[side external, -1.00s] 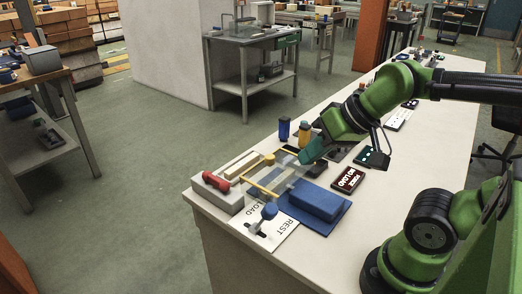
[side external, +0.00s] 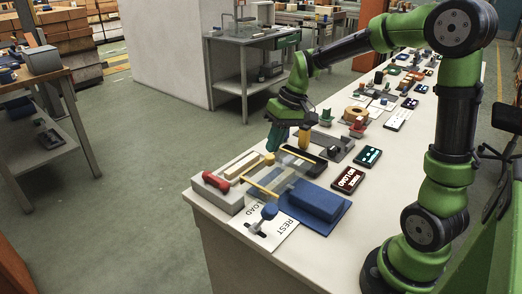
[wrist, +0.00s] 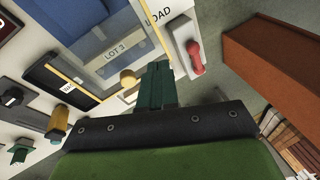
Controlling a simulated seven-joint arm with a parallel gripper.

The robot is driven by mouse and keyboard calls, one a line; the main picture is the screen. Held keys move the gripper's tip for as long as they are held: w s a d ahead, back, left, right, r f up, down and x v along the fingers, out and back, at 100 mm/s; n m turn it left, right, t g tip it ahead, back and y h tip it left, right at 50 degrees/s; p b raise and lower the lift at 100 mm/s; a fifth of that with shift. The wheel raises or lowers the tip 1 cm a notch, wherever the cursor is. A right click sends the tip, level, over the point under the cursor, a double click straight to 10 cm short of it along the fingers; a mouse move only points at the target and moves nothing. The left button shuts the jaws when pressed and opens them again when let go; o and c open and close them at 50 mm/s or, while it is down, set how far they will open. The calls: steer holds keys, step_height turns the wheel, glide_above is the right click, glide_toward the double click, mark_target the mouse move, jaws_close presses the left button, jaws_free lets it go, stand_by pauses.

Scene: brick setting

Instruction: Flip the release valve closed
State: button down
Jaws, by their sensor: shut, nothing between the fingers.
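A red lever (side external: 215,181) lies on a pale grey block (side external: 228,201) at the near left corner of the bench. In the wrist view the red lever (wrist: 194,55) is at the upper right, on its grey block (wrist: 181,32). No label here shows whether it is the release valve. My gripper (side external: 274,147) points down over the bench's far edge near the yellow knob. In the wrist view its teal fingers (wrist: 155,80) are together and empty, apart from the red lever.
A blue-knobbed lever (side external: 268,212) stands on a plate marked LOAD and REST (side external: 272,234). A blue block (side external: 315,200) lies on a blue mat. The floor beyond the bench is open.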

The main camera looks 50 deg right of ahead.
mark_target(216, 181)
steer(key=w+d+f+n+y, duration=0.1)
steer(key=w, duration=0.1)
steer(key=w+d+f+n+y, duration=0.1)
steer(key=w+d+f, duration=0.1)
steer(key=w, duration=0.1)
steer(key=w+d+f+n+y, duration=0.1)
steer(key=w+f+n, duration=0.1)
steer(key=shift+w+d+f+g, duration=0.15)
steer(key=shift+w+d+g, duration=0.1)
steer(key=shift+w+g, duration=0.15)
steer(key=shift+w+a+r+n+y, duration=0.1)
steer(key=shift+w+r+n+y, duration=0.3)
steer(key=shift+n, duration=0.45)
steer(key=shift+w+d+r+n+y, duration=0.1)
steer(key=shift+w+r+n, duration=0.15)
steer(key=shift+w+n, duration=0.4)
steer(key=shift+w+a+r+n+y, duration=0.1)
steer(key=shift+w+r+n+y, duration=0.15)
steer(key=shift+n, duration=0.75)
steer(key=x, duration=0.9)
steer(key=shift+w+f, duration=0.1)
steer(key=shift+w, duration=0.05)
steer(key=a, duration=0.2)
steer(key=s+a, duration=0.1)
steer(key=shift+a+f, duration=0.1)
steer(key=shift+f, duration=0.2)
steer(key=shift+s+a, duration=0.2)
steer(key=shift+a, duration=0.3)
